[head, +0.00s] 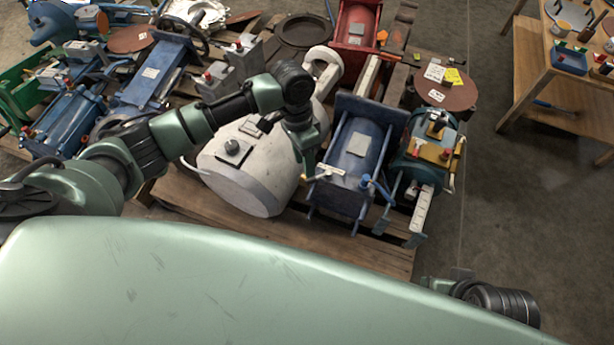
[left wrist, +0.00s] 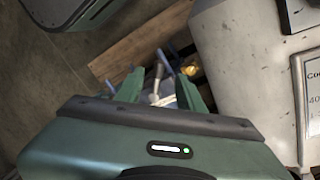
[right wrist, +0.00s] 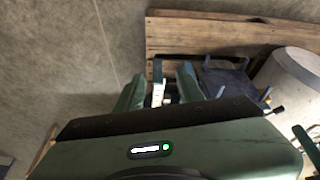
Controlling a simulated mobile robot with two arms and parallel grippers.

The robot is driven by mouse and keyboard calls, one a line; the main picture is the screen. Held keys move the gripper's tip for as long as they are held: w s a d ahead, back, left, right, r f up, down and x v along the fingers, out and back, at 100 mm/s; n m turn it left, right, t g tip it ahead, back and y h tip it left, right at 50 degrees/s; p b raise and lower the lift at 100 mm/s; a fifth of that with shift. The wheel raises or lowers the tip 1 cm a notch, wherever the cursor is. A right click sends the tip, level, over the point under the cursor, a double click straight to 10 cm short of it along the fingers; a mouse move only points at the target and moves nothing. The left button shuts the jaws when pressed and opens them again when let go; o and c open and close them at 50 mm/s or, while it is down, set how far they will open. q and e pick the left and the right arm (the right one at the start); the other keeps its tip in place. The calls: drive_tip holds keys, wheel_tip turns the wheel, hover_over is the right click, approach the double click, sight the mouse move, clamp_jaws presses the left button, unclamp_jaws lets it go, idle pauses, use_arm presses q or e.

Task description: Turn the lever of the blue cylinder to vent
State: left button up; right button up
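The blue cylinder (head: 358,145) lies between blue end plates on the wooden pallet, in the middle of the head view. It also shows in the right wrist view (right wrist: 226,82). My left gripper (head: 312,172) is at its near left corner, beside a white tag (head: 331,170). In the left wrist view a thin metal lever (left wrist: 157,85) shows between the two open fingers of this gripper, with a blue part above it; contact cannot be told. My right gripper (right wrist: 158,92) is open, with nothing held, in front of the pallet. Its fingertips are hidden in the head view.
A pale grey rounded housing (head: 245,165) stands close left of the blue cylinder. A dark teal unit with a brass top (head: 436,152) stands close right. Other blue cylinders (head: 152,75) lie further left. A wooden table (head: 545,80) is at the upper right; the floor (head: 520,210) before it is clear.

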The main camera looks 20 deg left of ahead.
sight(308, 181)
use_arm(q)
drive_tip(key=b+x, duration=0.1)
drive_tip(key=x, duration=0.5)
drive_tip(key=shift+f+b, duration=0.1)
drive_tip(key=shift+b, duration=0.2)
clamp_jaws()
idle(1.0)
